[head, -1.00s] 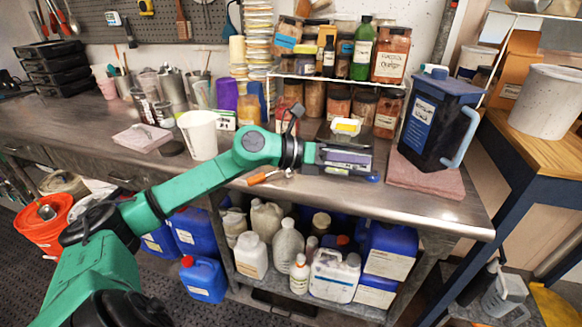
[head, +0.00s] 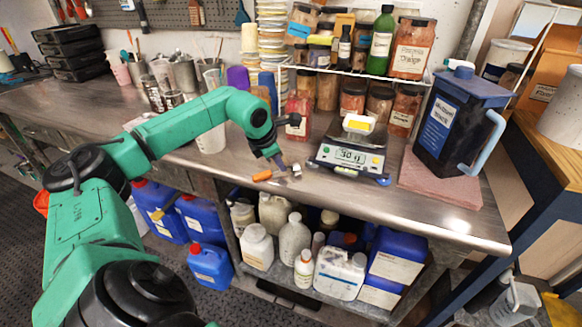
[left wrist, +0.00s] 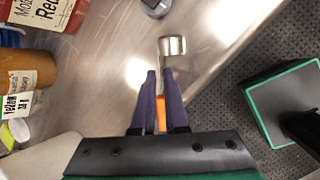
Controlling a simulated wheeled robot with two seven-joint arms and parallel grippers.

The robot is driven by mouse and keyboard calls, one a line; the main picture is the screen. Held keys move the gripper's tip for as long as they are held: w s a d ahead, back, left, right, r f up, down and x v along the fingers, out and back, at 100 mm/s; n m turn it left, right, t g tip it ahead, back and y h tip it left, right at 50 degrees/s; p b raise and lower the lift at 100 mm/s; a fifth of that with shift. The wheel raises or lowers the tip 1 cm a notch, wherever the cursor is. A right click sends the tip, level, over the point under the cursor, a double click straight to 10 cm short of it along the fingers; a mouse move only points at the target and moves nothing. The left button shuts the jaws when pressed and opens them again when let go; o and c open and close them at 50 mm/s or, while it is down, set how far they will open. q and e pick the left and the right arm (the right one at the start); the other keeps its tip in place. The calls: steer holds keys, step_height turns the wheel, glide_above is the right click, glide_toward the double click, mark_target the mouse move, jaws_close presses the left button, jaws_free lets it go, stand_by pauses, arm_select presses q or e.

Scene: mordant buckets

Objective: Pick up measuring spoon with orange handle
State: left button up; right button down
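The measuring spoon lies on the metal bench. Its orange handle (head: 263,175) points left and its metal bowl (head: 296,170) lies to the right. My left gripper (head: 278,164) points down right at the spoon. In the left wrist view, the two dark fingers (left wrist: 158,78) stand either side of the orange handle (left wrist: 161,115), with a narrow gap between them. The shiny bowl (left wrist: 172,46) shows just beyond the fingertips. The gripper looks open; contact with the handle is hard to see. My right gripper is not in view.
A digital scale (head: 350,158) with a yellow-and-white item on it stands right of the spoon. A dark blue jug (head: 455,125) stands on a pinkish slab (head: 437,183). Jars line the back, and a translucent cup (head: 212,137) is behind my arm. The bench's front edge is close.

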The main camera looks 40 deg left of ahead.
arm_select(q)
steer(key=shift+x, duration=1.05)
steer(key=shift+r, duration=0.15)
jaws_close()
